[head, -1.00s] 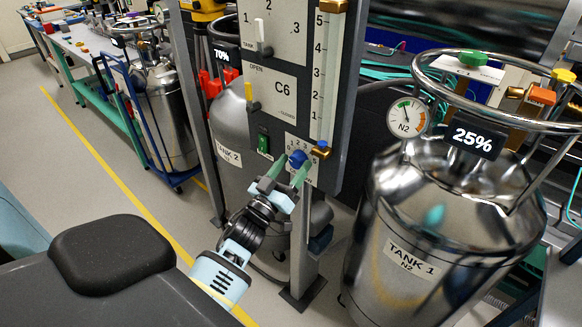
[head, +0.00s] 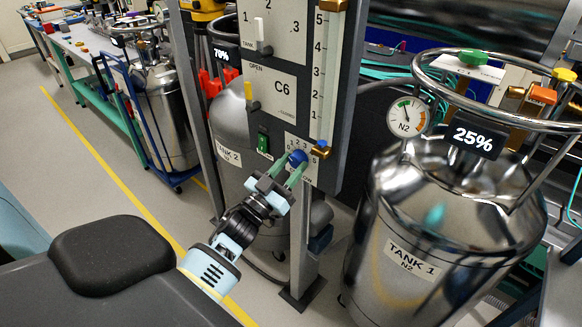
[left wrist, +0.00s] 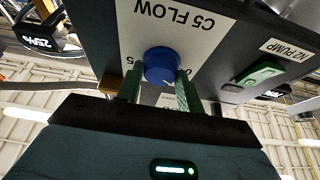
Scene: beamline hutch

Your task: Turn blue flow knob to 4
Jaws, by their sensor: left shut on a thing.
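The blue flow knob (head: 297,158) sits low on the grey panel post, on a white plate with a number scale. In the left wrist view the blue knob (left wrist: 161,66) is in the middle, below the words "C5 FLOW", and the picture is upside down. My left gripper (head: 290,172) has its green fingers on either side of the knob, shut on it. The wrist view shows the fingers (left wrist: 160,88) at both sides of the knob. The knob's pointer is hidden, so its setting cannot be read. My right gripper is not in view.
Tank 1 (head: 440,225) stands close on the right. Tank 2 (head: 229,120) stands behind the post.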

